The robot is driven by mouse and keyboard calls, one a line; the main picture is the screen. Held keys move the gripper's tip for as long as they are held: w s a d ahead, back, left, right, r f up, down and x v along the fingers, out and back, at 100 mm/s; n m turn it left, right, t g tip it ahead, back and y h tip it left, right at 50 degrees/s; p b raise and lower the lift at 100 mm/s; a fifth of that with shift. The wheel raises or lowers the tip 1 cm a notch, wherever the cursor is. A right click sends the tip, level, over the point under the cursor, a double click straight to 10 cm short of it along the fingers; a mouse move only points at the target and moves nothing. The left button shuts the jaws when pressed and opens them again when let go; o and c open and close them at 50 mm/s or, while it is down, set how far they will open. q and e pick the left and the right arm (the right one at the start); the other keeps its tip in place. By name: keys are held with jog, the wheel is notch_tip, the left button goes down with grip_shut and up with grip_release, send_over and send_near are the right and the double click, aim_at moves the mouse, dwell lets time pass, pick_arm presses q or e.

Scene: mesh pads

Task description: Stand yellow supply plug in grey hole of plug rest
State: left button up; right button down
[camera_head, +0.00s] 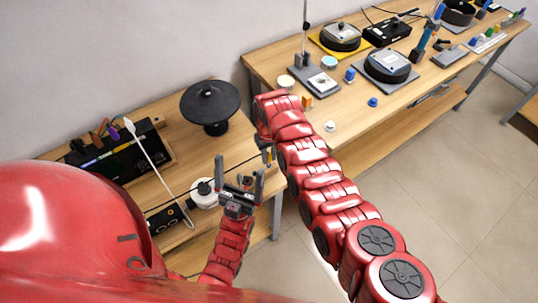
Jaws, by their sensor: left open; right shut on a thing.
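My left gripper (240,168) is open, its two grey fingers pointing up the picture over the right edge of the left table. My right arm reaches in from the lower right, and my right gripper (266,153) is just beyond the left one, partly hidden by its own arm. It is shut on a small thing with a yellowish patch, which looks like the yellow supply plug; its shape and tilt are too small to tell. I cannot make out the plug rest or its grey hole; small dark parts show between and behind the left fingers.
A black round pad on a stand (210,103), a black box (118,152) and a white round pot (204,193) stand on the left table (187,143). A thin cable crosses it. The right bench (345,125) holds pads, small knobs and an orange block (307,101).

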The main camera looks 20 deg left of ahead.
aim_at(269, 161)
jog(key=shift+f+b, duration=1.2)
jog(key=shift+f, duration=0.35)
jog(key=c, duration=0.6)
grip_release()
jog(key=shift+r, duration=0.1)
jog(key=shift+c, duration=0.2)
jog(key=shift+r, duration=0.15)
notch_tip(269, 161, up, 8)
jog(key=b, duration=0.2)
jog(key=shift+w+a+b, duration=0.1)
jog(key=shift+b, duration=0.3)
notch_tip(269, 161, up, 9)
jog(key=shift+p, duration=0.45)
